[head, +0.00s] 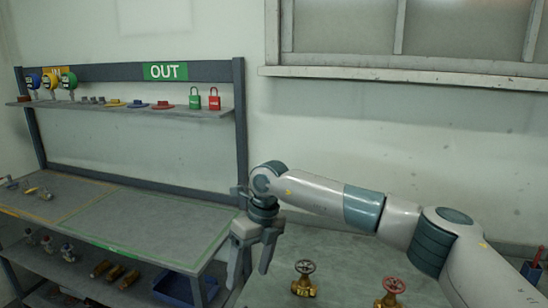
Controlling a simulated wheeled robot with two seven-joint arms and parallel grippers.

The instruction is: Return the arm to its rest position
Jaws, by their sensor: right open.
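My right arm comes in from the right, and its gripper (250,258) hangs pointing down between the workbench and the grey surface at the right. Its two fingers are apart, with nothing seen between them. A second valve with a brighter red handwheel (391,293) stands further right, cut off by the bottom edge. My left gripper is not in view.
A workbench (160,222) stands at left, with fittings at its far left. Its shelf (130,108) holds padlocks, gauges and small parts under an OUT sign (165,71). Below are a blue bin (185,289) and brass parts (115,272). The bench's right half is clear.

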